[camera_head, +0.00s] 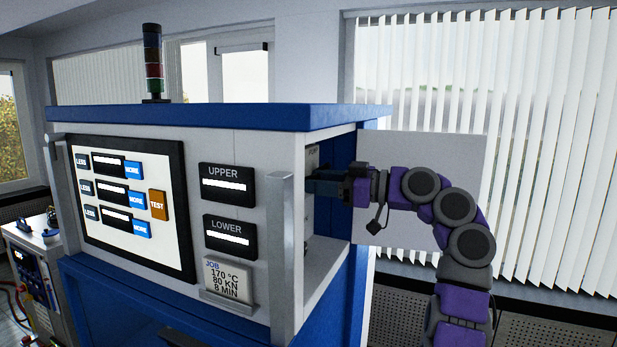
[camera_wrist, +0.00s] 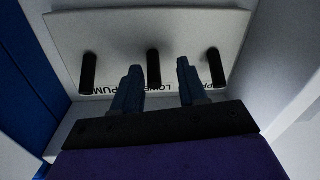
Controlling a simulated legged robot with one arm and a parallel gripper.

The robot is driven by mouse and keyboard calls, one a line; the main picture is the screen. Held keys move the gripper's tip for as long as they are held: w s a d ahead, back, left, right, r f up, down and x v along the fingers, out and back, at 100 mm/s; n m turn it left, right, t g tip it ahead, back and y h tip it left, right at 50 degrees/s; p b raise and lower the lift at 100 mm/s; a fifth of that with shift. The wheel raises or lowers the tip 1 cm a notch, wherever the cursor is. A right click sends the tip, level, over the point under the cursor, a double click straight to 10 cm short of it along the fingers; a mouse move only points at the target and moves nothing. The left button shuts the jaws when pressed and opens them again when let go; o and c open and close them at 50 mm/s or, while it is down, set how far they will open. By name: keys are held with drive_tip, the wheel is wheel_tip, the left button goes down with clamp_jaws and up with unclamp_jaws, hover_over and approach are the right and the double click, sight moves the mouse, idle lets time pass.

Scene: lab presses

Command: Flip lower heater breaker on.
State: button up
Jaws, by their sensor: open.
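The lower heater breaker is the middle black lever (camera_wrist: 153,68) on a white panel (camera_wrist: 120,30) in the wrist view. The partly hidden label below it reads upside down as "LOWER". My gripper (camera_wrist: 158,66) is open, with one finger to each side of this lever in the picture. I cannot tell whether either finger touches it. All three levers point a similar way, and I cannot tell on from off. In the head view my gripper (camera_head: 311,184) reaches into the open side of the press cabinet (camera_head: 230,140); the breakers are hidden there.
The pump lever (camera_wrist: 88,72) stands to the left and the upper lever (camera_wrist: 214,67) to the right, outside my fingers. Cabinet walls close in at both sides. In the head view, a front post (camera_head: 281,250) edges the opening and a pale panel (camera_head: 440,165) stands behind my arm.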

drive_tip(key=shift+w+a, duration=0.2)
drive_tip(key=shift+a, duration=0.2)
drive_tip(key=shift+w+d+r, duration=0.15)
drive_tip(key=shift+d, duration=0.6)
drive_tip(key=shift+w+d+r, duration=0.1)
drive_tip(key=shift+d, duration=0.65)
drive_tip(key=a, duration=0.3)
drive_tip(key=shift+a+f, duration=0.15)
drive_tip(key=shift+a, duration=0.15)
drive_tip(key=shift+c, duration=1.3)
drive_tip(key=shift+a, duration=0.3)
drive_tip(key=shift+c, duration=0.7)
drive_tip(key=shift+f, duration=0.1)
drive_tip(key=shift+c, duration=0.8)
drive_tip(key=shift+w+d, duration=0.15)
drive_tip(key=shift+d, duration=0.15)
drive_tip(key=shift+c, duration=0.7)
drive_tip(key=shift+d, duration=0.45)
clamp_jaws()
